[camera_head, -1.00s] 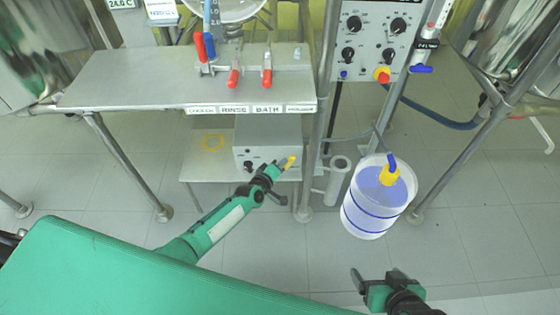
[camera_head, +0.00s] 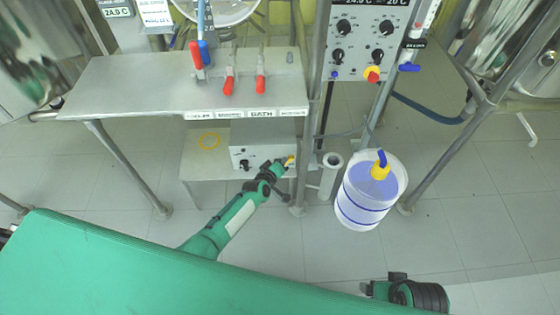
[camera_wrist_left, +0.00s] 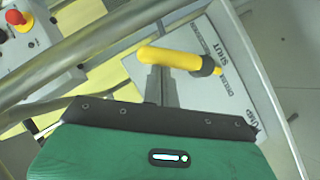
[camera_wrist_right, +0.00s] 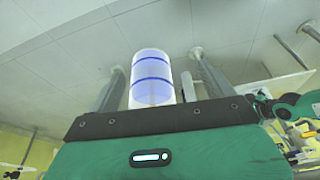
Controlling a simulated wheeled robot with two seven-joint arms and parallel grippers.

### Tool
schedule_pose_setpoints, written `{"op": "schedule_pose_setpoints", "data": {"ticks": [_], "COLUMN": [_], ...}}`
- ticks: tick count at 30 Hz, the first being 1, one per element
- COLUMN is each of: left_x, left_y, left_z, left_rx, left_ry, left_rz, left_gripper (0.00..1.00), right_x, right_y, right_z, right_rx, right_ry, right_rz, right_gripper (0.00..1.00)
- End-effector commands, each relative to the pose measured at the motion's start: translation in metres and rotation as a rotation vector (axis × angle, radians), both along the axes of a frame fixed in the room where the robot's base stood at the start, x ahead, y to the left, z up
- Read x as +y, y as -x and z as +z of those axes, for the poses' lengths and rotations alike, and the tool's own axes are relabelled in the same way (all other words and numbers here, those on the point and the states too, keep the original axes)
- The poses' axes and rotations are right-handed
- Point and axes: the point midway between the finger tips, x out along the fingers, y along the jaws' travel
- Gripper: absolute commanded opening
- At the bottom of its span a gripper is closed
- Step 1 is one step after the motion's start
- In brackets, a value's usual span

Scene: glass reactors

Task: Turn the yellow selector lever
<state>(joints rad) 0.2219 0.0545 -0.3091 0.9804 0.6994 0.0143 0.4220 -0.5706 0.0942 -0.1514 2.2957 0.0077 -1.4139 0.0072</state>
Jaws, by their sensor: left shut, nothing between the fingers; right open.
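The yellow selector lever (camera_head: 290,161) is on the front of a grey box (camera_head: 262,138) on the low shelf. In the left wrist view the lever (camera_wrist_left: 170,58) lies across the panel, with its dark pivot at its right end and printed words including "SHUT" beside it. My left gripper (camera_head: 281,167) is shut and empty, with its fingertips right at the lever. In the left wrist view the fingers (camera_wrist_left: 160,84) reach the lever's underside near its left half; whether they touch it I cannot tell. My right gripper (camera_head: 383,284) is open, low at the right, away from the lever.
A shelf (camera_head: 130,97) with red-handled valves overhangs the box. A metal post (camera_head: 310,120) and a white pipe (camera_head: 329,177) stand right of the lever. A translucent bucket (camera_head: 365,205) with blue bands stands on the floor. Open floor lies below it.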

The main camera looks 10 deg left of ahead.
Motion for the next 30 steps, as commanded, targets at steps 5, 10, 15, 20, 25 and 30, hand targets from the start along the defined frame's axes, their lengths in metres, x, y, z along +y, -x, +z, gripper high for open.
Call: {"op": "schedule_pose_setpoints", "data": {"ticks": [5, 10, 15, 20, 25, 30], "left_x": [-0.0030, -0.0050, -0.0059, -0.0060, -0.0059, -0.0056], "left_y": [-0.0012, -0.0013, -0.0015, -0.0016, -0.0016, -0.0017], "left_z": [0.0003, -0.0009, -0.0012, -0.0012, -0.0012, 0.0000], "left_rx": [-0.001, 0.001, -0.001, -0.001, -0.001, -0.001], "left_ry": [-0.001, 0.000, 0.001, 0.001, 0.001, 0.001], "left_rz": [-0.001, -0.001, 0.000, 0.000, 0.000, 0.000], "left_gripper": [0.00, 0.00, 0.00, 0.00, 0.00, 0.00], "right_x": [0.0005, 0.0004, 0.0005, 0.0006, 0.0006, 0.0006], "right_y": [-0.0013, -0.0013, -0.0018, -0.0023, -0.0023, -0.0024], "right_z": [-0.0048, -0.0082, -0.0087, -0.0088, -0.0089, -0.0078], "right_rx": [0.004, 0.009, 0.008, 0.007, 0.007, 0.007], "right_ry": [0.001, 0.002, 0.001, 0.001, 0.001, 0.001], "right_rz": [0.000, 0.000, 0.000, 0.001, 0.001, 0.001], "right_gripper": [0.84, 0.84, 0.84, 0.84, 0.84, 0.84]}}
